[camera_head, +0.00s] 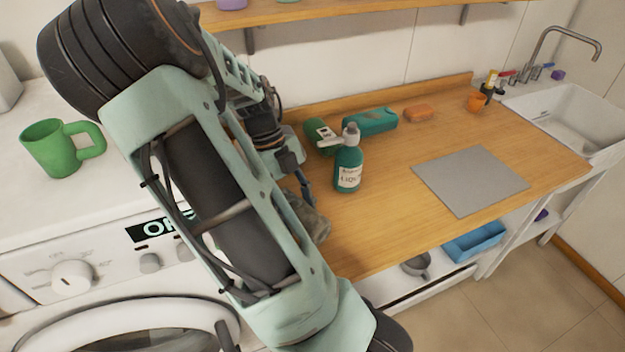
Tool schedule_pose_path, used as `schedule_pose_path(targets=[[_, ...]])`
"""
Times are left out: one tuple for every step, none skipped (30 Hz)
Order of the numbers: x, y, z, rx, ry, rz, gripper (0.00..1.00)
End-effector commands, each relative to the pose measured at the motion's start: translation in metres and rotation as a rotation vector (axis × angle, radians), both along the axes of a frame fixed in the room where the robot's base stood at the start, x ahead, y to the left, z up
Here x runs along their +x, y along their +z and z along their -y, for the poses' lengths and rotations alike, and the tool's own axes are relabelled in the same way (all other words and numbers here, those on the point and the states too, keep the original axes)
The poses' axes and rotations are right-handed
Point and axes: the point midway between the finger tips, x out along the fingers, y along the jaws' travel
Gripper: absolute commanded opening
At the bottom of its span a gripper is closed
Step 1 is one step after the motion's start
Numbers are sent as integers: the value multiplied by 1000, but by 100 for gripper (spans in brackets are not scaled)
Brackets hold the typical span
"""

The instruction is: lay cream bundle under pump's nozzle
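The pump bottle (348,170) is green with a white label and a pale pump head. It stands upright on the wooden counter, its nozzle (326,136) pointing left. A crumpled grey-brown bundle (313,222) lies at the counter's left front, partly behind my arm; it may be the cream bundle, though it does not look cream here. My gripper (303,193) is just above and at this bundle, left of the bottle. My arm hides most of the gripper, so its opening and any contact are unclear. The spot below the nozzle looks bare.
A green rounded item (318,137) and a teal box (370,121) stand behind the bottle. An orange bar (418,114) and orange cup (475,103) are farther back. A grey mat (470,180) lies right. A green mug (55,150) stands on the washing machine.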

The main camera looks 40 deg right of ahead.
Motion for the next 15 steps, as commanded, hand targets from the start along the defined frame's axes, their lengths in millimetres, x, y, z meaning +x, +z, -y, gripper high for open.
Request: schedule_pose_path(targets=[[6, 0, 11, -3, -5, 0, 22], [10, 0, 17, -4, -6, 0, 22], [17, 1, 25, -4, -6, 1, 22], [21, 1, 31, -4, -6, 1, 22], [25, 1, 36, -3, -6, -1, 22], [31, 1, 44, -3, -5, 0, 22], [35, 1, 50, -4, -5, 1, 22], [39, 1, 56, -4, -5, 0, 22], [45, 1, 64, -3, -4, -1, 22], [49, 1, 69, -3, -3, 0, 22], [53, 1, 74, -3, -4, 0, 22], [58, 1, 81, -3, -4, -1, 22], [62, 1, 87, -2, -5, -1, 22], [66, 2, 92, -3, -3, 1, 22], [71, 2, 98, -3, -2, 0, 22]])
